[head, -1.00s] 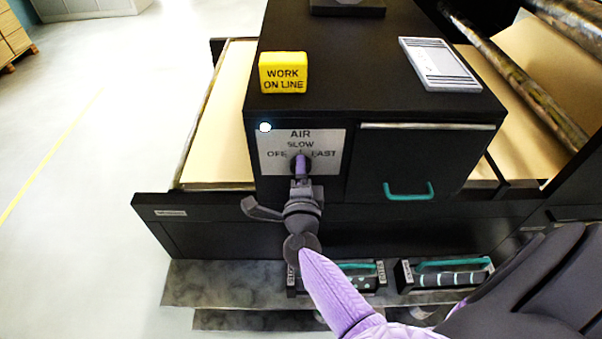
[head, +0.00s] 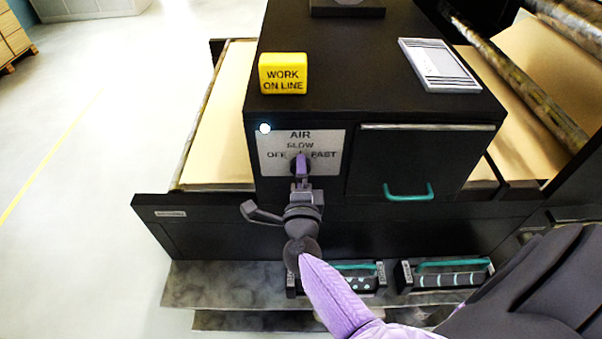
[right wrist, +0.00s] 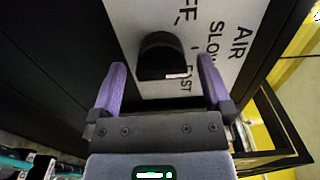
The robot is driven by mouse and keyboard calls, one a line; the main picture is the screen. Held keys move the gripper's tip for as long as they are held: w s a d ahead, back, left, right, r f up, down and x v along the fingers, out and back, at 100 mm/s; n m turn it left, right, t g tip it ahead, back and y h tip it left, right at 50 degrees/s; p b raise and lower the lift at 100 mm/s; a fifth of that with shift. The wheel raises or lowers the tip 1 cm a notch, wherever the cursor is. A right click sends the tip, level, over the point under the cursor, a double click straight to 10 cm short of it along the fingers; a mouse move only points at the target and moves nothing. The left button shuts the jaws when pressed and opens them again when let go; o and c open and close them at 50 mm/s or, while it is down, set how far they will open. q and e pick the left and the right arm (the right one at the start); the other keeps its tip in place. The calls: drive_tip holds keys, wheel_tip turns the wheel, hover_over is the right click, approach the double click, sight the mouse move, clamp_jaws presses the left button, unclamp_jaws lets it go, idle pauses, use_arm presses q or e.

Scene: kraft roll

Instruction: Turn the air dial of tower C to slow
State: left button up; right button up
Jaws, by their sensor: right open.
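The air dial (right wrist: 160,52) is a dark knob on a white panel (head: 268,162) marked AIR, OFF, SLOW and FAST, on the front of a black cabinet. In the right wrist view its white mark lies at the knob's FAST side. My right gripper (head: 301,168) is in front of the dial and hides most of it in the head view. In the right wrist view its purple fingers (right wrist: 161,62) are open, one on each side of the knob, with gaps showing. The tower's letter is not visible. My left gripper is not in view.
A yellow WORK ON LINE block (head: 283,73) and a grey-white plate (head: 440,64) lie on the cabinet top. A teal drawer handle (head: 409,191) is right of the panel. Two bins with teal handles (head: 450,266) sit below. Open floor lies at the left.

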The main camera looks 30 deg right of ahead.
drive_tip(key=p+v, duration=0.1)
drive_tip(key=v, duration=0.8)
drive_tip(key=shift+s, duration=0.2)
